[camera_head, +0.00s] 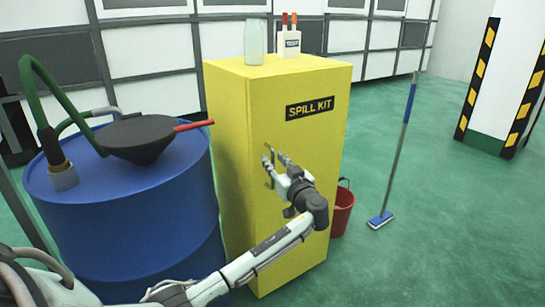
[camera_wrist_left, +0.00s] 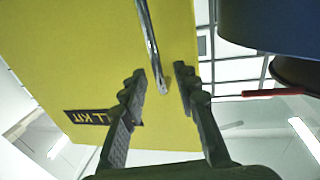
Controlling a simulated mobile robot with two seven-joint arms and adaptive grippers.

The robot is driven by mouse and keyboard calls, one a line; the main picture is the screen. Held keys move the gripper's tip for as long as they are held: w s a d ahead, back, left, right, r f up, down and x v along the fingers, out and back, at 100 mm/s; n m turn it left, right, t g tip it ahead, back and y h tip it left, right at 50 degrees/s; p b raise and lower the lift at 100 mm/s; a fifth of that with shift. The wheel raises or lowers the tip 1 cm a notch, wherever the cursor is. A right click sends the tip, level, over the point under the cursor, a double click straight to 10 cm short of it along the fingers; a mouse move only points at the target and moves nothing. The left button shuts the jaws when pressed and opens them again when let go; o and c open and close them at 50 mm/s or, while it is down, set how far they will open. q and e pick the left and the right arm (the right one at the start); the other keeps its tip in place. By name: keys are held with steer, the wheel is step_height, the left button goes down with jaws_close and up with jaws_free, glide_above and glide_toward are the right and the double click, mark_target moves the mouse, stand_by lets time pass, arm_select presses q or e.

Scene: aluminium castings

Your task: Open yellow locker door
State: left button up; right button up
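The yellow locker (camera_head: 310,215) stands upright in the middle of the head view, with a black "SPILL KIT" label (camera_head: 310,108) on its front. Its door looks shut, flush with the body. A metal bar handle (camera_wrist_left: 149,40) shows in the left wrist view against the yellow face. My left gripper (camera_head: 276,160) is in front of the door, below and left of the label. In the left wrist view its two fingers (camera_wrist_left: 160,78) are apart, with the handle's end showing between them. I cannot tell whether they touch it. My right gripper is not in view.
A blue drum (camera_head: 140,225) with a black funnel (camera_head: 140,135) and hoses stands left of the locker. A glass bottle (camera_head: 254,42) and a white container (camera_head: 288,42) stand on top. A red bucket (camera_head: 342,210) and a mop (camera_head: 400,150) are to the right, with open green floor beyond.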

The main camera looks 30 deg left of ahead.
arm_select(q)
steer(key=shift+x, duration=1.15)
jaws_close()
